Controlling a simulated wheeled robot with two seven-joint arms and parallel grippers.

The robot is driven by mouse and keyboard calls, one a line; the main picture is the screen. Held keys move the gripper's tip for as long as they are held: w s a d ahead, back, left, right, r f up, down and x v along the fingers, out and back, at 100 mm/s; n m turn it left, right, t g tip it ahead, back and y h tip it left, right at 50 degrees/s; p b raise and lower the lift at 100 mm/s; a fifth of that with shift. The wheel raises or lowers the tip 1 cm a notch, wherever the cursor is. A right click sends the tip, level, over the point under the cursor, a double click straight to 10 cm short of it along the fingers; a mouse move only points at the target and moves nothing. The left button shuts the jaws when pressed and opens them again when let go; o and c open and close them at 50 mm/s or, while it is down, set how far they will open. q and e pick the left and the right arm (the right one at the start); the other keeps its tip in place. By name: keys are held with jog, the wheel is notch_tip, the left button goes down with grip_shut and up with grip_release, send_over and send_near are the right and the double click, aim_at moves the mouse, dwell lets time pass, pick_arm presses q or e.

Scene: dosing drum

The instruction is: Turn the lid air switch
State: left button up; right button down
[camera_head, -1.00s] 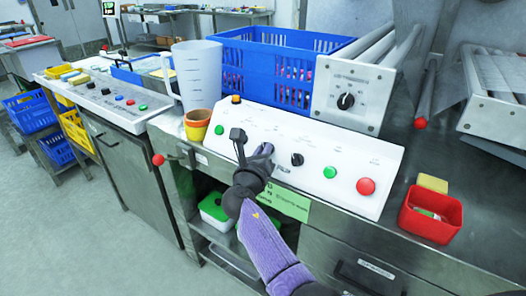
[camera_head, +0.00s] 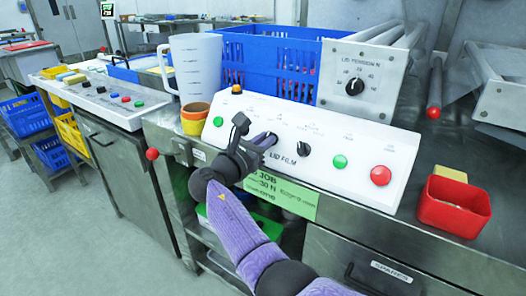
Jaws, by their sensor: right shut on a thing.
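The white sloping control panel (camera_head: 330,135) labelled "LID FILM" stands on the bench in the middle of the view. My right gripper (camera_head: 268,139) is at the panel's face, left of the visible black rotary knob (camera_head: 304,149). It is shut on a switch there, which I take to be the lid air switch. The fingers hide most of that switch, so its pointer angle cannot be read. A green button (camera_head: 218,121) is to the left of the gripper. Another green button (camera_head: 340,161) and a red button (camera_head: 380,175) are to the right. My left gripper is out of view.
A blue crate (camera_head: 270,60) and a box with a "LID TENSION N" dial (camera_head: 355,86) stand behind the panel. A clear jug (camera_head: 196,70) and an orange-yellow cup (camera_head: 195,118) are at its left. A red bin (camera_head: 453,206) stands at the right.

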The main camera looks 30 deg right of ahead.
jog(key=m+g+b, duration=0.3)
jog(key=m, duration=0.1)
jog(key=shift+w+f, duration=0.15)
jog(key=shift+f, duration=0.15)
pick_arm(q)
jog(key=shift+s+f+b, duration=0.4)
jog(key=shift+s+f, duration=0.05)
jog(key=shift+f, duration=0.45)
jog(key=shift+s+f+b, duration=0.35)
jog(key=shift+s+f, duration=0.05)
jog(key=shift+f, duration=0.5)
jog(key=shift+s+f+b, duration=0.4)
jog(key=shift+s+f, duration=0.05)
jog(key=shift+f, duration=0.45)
pick_arm(e)
jog(key=shift+a+r+m+g, duration=0.1)
jog(key=shift+r+m+g, duration=0.1)
jog(key=shift+m+g, duration=1.05)
jog(key=shift+m+t, duration=0.25)
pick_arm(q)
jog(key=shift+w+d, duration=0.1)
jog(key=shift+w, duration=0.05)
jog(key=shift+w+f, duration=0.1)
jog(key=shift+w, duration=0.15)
pick_arm(e)
jog(key=c, duration=0.7)
grip_release()
jog(key=shift+r, duration=0.1)
